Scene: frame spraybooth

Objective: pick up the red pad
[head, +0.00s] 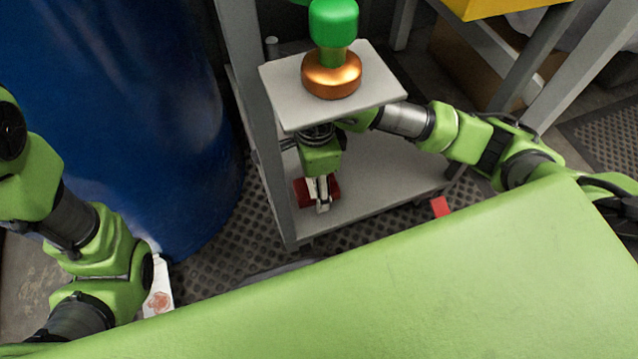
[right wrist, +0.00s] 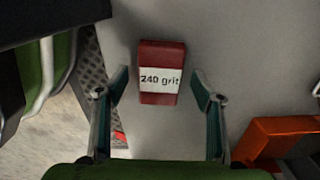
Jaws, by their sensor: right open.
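The red pad (right wrist: 163,53) lies on the grey lower shelf (right wrist: 225,40), with a white band reading "240 grit". In the head view the red pad (head: 303,191) is partly hidden behind my right gripper (head: 322,192). In the right wrist view my right gripper (right wrist: 160,76) is open and empty. Its two fingers stand apart to the left and right of the pad, clear of its sides. I cannot tell the height of the fingertips over the shelf.
The upper shelf (head: 280,90) overhangs my right gripper and bears an orange and green object (head: 332,74). A grey post (head: 255,130) stands left of the gripper. An orange object (right wrist: 270,138) lies lower right in the wrist view. A blue drum (head: 120,110) stands left.

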